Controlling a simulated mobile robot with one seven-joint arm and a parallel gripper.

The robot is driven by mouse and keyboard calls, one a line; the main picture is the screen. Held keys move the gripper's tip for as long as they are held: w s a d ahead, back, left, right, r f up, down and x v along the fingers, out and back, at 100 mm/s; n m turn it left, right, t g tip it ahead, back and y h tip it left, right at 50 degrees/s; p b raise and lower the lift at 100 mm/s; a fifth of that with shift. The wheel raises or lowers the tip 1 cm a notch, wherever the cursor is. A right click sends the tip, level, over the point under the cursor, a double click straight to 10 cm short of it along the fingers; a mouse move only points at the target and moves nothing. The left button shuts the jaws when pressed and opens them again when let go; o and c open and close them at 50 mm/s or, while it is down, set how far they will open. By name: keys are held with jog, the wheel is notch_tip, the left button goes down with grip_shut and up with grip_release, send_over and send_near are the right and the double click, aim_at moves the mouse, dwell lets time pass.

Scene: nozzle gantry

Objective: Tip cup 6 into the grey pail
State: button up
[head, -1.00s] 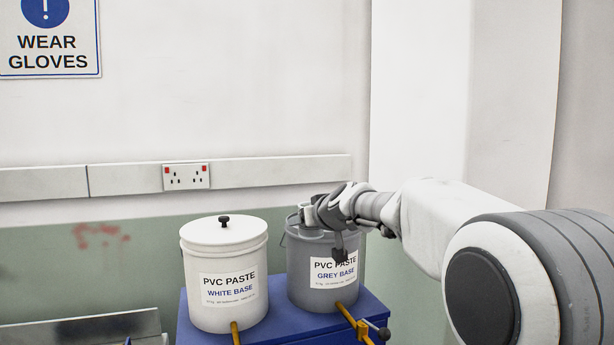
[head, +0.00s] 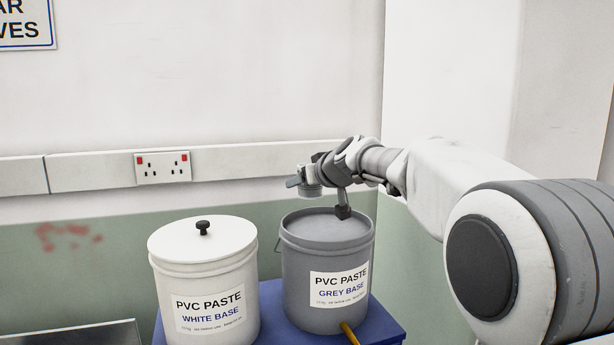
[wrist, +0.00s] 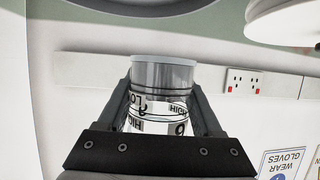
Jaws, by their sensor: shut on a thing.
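Cup 6 (wrist: 163,76) is clear, with black-and-white HIGH and LOW markings and a 6. A grey band fills the end away from my gripper. My gripper (wrist: 165,92) is shut on it, one finger on each side. In the head view my gripper (head: 306,180) holds the cup (head: 311,191) above the grey pail (head: 305,282), with a gap to its rim. The wrist view is upside down, and the cup's banded end points downward. I cannot tell its exact tilt or whether anything is flowing out. The pail has a smooth grey surface inside its rim.
A white pail (head: 195,277) with a black-knobbed lid stands close left of the grey one. Both are on a blue stand (head: 384,324). The wall with a socket strip (head: 90,177) is behind. The air left of my gripper is clear.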

jog(key=shift+w+f+b, duration=0.35)
jog(key=shift+f+b, duration=0.4)
jog(key=shift+f, duration=0.05)
jog(key=shift+f+b, duration=0.7)
jog(key=shift+f, duration=0.2)
jog(key=shift+a+r+m+y+p, duration=0.15)
jog(key=shift+r+m+y+p, duration=0.2)
jog(key=shift+r+p, duration=0.35)
jog(key=shift+s+a+m+g+y+p, duration=0.15)
jog(key=shift+a+m+g+y+p, duration=0.1)
jog(key=shift+m+y+p, duration=0.25)
jog(key=shift+s+a+m+g+y+p, duration=0.15)
jog(key=shift+a+m+g+p, duration=0.15)
jog(key=shift+m, duration=0.35)
jog(key=shift+f, duration=0.1)
jog(key=shift+b, duration=0.3)
jog(key=shift+s+a+m+y+b, duration=0.15)
jog(key=shift+m+y+b, duration=0.35)
jog(key=shift+b, duration=0.15)
jog(key=shift+s+a+f+m+y+b, duration=0.15)
jog(key=shift+m+y+b, duration=0.3)
jog(key=shift+m+b, duration=0.4)
jog(key=shift+a+m+y+b, duration=0.1)
jog(key=shift+m+y+b, duration=0.45)
jog(key=shift+b, duration=0.45)
dwell(1.5)
